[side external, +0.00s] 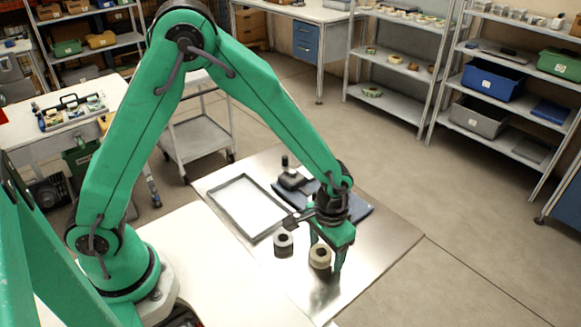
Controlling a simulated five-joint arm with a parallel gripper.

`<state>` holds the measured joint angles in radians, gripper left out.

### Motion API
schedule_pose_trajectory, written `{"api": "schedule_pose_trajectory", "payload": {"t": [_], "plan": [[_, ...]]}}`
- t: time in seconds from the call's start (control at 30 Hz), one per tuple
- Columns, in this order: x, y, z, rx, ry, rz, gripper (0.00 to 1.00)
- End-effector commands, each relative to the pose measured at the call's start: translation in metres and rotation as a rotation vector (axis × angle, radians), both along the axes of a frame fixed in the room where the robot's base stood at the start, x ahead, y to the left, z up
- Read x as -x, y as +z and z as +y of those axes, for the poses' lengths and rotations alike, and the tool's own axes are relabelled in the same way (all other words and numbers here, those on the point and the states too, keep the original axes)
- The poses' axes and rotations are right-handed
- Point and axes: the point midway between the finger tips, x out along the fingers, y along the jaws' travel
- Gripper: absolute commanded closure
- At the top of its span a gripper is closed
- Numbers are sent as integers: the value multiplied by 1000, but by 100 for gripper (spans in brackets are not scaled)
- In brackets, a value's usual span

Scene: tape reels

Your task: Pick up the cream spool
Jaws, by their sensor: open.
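The cream spool (320,257), a short ring with a dark hole, sits on the metal work surface (375,256). My gripper (326,257) is open and points down at it. One green finger shows behind and left of the spool and the other at its right. The spool appears to be between or just in front of the fingers; I cannot tell which from this one view.
A shallow metal-rimmed tray (216,193) lies left of the spools. A dark blue mat (357,209) and a black tape-dispenser-like object (290,178) lie behind my gripper. The metal surface is clear to the right and front. Shelves and a cart stand farther back.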

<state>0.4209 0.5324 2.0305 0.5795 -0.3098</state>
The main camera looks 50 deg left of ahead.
Motion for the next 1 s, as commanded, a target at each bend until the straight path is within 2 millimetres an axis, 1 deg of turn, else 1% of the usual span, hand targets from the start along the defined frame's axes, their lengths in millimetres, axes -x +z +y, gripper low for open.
{"api": "schedule_pose_trajectory", "payload": {"t": [0.37,0.4,0.47,0.5,0.6,1.0], "plan": [[0,0,0,0,0,-1,31],[0,0,0,0,0,-1,39],[0,0,0,0,0,-1,51],[0,1,0,0,0,-1,59],[0,1,0,0,0,-1,78],[0,3,0,1,0,-2,78]]}}
